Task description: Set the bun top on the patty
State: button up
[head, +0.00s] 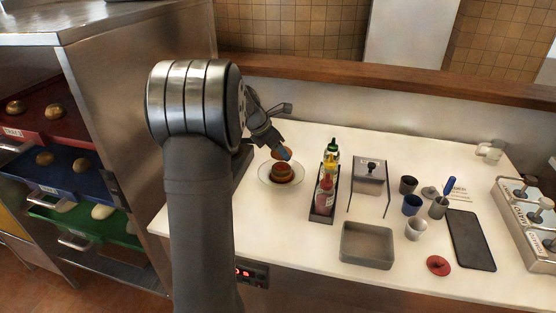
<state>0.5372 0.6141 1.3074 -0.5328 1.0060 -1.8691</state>
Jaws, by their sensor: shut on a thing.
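My gripper (283,150) is over the left part of the white counter, shut on the bun top (277,155), a small orange-brown piece mostly hidden by the fingers. Just below it is a round brown stack (283,174) on a pale plate (264,172). The patty seems to be the dark upper part of this stack, but its layers are too small to tell apart. The bun top is right above the stack. I cannot tell whether they touch.
A black caddy (314,208) with sauce bottles stands right of the plate. Beyond it are a grey bin (367,246), several cups and a dark tablet (470,240). A rack with red (50,103), blue and green trays of buns stands left.

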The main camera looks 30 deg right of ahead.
aim_at(274, 153)
notch_tip(274, 153, down, 4)
jog(key=shift+f, duration=0.1)
jog(key=o, duration=0.9)
jog(key=shift+f, duration=0.1)
jog(key=shift+o, duration=0.2)
jog(key=v, duration=1.2)
jog(key=shift+r, duration=0.2)
jog(key=shift+d+f, duration=0.1)
